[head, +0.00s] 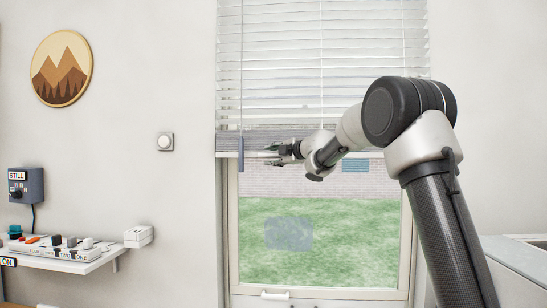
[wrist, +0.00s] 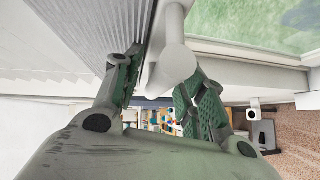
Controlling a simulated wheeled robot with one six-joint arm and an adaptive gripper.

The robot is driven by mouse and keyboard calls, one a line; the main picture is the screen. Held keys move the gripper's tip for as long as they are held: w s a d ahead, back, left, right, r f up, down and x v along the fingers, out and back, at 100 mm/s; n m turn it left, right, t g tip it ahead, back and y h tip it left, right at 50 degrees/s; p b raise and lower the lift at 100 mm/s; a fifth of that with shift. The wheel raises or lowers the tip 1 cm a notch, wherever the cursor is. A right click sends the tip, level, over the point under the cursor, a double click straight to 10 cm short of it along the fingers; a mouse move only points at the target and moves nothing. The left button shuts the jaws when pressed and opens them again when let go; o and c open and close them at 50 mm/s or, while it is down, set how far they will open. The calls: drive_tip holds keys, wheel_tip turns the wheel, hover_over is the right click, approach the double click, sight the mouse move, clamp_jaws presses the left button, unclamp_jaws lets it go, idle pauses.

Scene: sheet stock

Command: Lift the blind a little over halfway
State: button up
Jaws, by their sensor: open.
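The white slatted blind (head: 290,60) hangs over the upper part of the window in the head view. Its lower slats are bunched at the bottom, with bare glass below. A thin cord or wand runs down its left side to a blue-grey piece (head: 240,153) beside the bunched slats. My gripper (head: 271,153) is open, pointing left, close to the right of that piece. In the wrist view, my gripper's green-padded fingers (wrist: 161,76) are apart, with a pale rounded piece on a rod (wrist: 172,65) between them. Whether either finger touches it, I cannot tell. Bunched slats (wrist: 85,25) show beside the left finger.
A wall dial (head: 165,141) and a round mountain plaque (head: 62,68) are left of the window. A shelf (head: 85,262) with switches stands lower left. The window has a white handle (head: 275,294) at its bottom. A counter (head: 515,265) is at the lower right.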

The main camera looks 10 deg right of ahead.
drive_tip(key=v, duration=1.2)
drive_tip(key=shift+f, duration=0.1)
